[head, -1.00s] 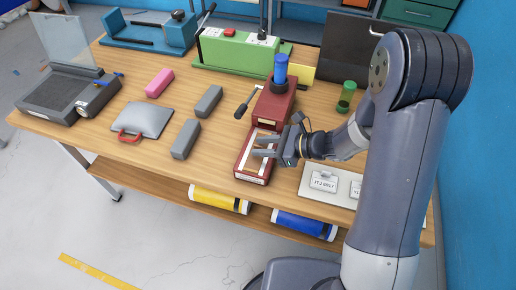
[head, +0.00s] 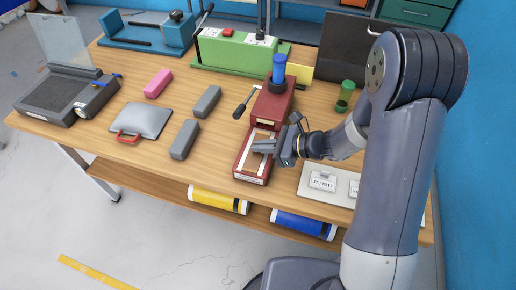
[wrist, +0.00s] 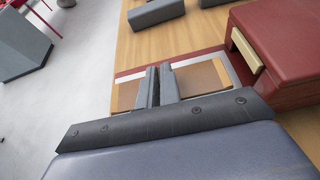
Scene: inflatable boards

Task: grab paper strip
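A dark red open box (head: 240,176) lies at the table's front edge, with pale tan and white surfaces inside it. I take the flat pale strip (head: 263,134) in it as the paper strip; its outline is unclear. In the wrist view, a tan flat piece (wrist: 205,76) with white beside it shows to the right of the fingers. More tan (wrist: 128,95) shows to the left. My gripper (head: 256,147) is low over the box. Its fingers (wrist: 160,84) are drawn close together. They hide what lies between and under them, so I cannot tell whether they pinch the strip.
A red block-shaped device (head: 272,105) with a blue-capped cylinder stands just behind the box. A white board with tags (head: 322,183) lies to the right. Grey blocks (head: 185,140) and a grey pad (head: 142,120) lie left, with bare tabletop between.

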